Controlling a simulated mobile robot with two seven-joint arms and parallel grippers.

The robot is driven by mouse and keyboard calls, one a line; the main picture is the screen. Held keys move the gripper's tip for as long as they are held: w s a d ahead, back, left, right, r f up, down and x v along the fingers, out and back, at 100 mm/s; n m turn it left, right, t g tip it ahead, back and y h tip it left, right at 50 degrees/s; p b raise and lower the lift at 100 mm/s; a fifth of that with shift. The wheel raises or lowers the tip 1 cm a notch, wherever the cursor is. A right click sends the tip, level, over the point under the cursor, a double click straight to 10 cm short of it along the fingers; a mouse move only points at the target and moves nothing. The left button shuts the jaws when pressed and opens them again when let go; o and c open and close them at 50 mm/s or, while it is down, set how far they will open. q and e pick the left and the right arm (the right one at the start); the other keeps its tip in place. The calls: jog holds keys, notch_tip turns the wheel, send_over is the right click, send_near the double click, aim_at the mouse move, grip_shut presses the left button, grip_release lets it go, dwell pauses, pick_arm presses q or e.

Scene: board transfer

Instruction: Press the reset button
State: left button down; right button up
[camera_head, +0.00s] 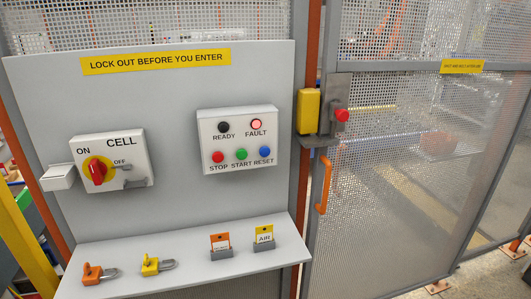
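The blue reset button (265,153) is at the lower right of a white control box (236,172), above the label RESET. The green start button (241,154) and the red stop button (218,157) sit to its left on the same box. Above them, the READY lamp (223,127) is dark and the FAULT lamp (256,124) glows pale red. The box is fixed to a grey upright panel (170,200). Neither of my grippers shows in the head view.
A CELL switch box (140,150) with a red knob (98,170) is at the left. A grey shelf (190,279) below holds an orange padlock (97,273), a yellow padlock (157,264) and two tags. A mesh gate with an orange handle (324,185) stands at the right.

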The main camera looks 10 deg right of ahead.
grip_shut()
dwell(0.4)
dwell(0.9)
